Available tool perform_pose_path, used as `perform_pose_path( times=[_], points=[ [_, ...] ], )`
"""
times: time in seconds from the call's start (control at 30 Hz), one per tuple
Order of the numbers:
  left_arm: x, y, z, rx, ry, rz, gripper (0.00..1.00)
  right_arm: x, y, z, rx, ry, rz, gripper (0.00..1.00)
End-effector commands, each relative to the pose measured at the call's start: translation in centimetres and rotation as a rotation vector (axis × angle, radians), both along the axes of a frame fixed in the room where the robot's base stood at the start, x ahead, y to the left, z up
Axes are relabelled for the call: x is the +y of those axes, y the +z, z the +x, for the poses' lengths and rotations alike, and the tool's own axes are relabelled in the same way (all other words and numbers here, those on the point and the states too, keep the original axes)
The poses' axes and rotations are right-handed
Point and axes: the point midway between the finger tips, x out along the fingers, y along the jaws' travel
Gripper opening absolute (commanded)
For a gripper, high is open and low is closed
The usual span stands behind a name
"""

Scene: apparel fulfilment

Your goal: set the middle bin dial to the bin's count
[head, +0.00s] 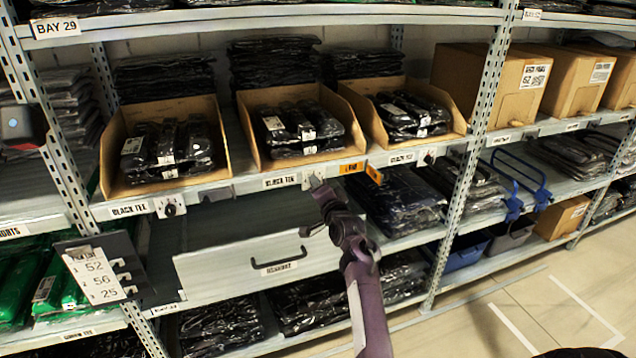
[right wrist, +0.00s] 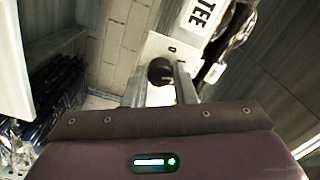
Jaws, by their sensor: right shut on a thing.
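The middle cardboard bin (head: 249,140) holds several black bagged tees, partly stacked, so I cannot see them all. Its dial plate (head: 314,179) is on the shelf edge below, right of a BLACK TEE label (head: 280,182). My right gripper (head: 319,188) reaches up to this dial and covers most of it in the head view. In the right wrist view its fingers (right wrist: 160,88) are shut on the dark dial knob (right wrist: 160,70), in front of a pale plate (right wrist: 158,48). The dial's setting is not readable. My left gripper is not in view.
The left bin (head: 112,172) and right bin (head: 367,117) flank it, with dials (head: 171,208) and (head: 426,157) below. A drawer with a black handle (head: 278,266) sits below. A number card (head: 96,275) hangs front left.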

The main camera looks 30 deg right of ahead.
Motion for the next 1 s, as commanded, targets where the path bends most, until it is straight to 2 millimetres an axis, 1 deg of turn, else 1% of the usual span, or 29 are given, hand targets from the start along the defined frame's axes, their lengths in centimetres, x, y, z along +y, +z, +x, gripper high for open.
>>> perform_pose_path(
  times=[0.03,0.1,0.4,0.63,1.0],
  points=[
    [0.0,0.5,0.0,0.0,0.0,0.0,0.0,0.0,0.2,0.0,-0.008,0.0,0.039,0.01],
    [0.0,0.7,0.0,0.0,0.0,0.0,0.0,0.0,0.2,0.0,-0.021,-0.001,0.089,0.01],
    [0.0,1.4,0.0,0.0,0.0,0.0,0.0,0.0,0.0,0.0,-0.056,-0.001,0.238,0.01],
    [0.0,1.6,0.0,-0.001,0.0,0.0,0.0,0.0,-0.1,0.0,-0.067,-0.001,0.286,0.01],
    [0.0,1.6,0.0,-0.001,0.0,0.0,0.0,-0.1,-0.1,0.0,-0.069,-0.002,0.293,0.01]
  ],
)
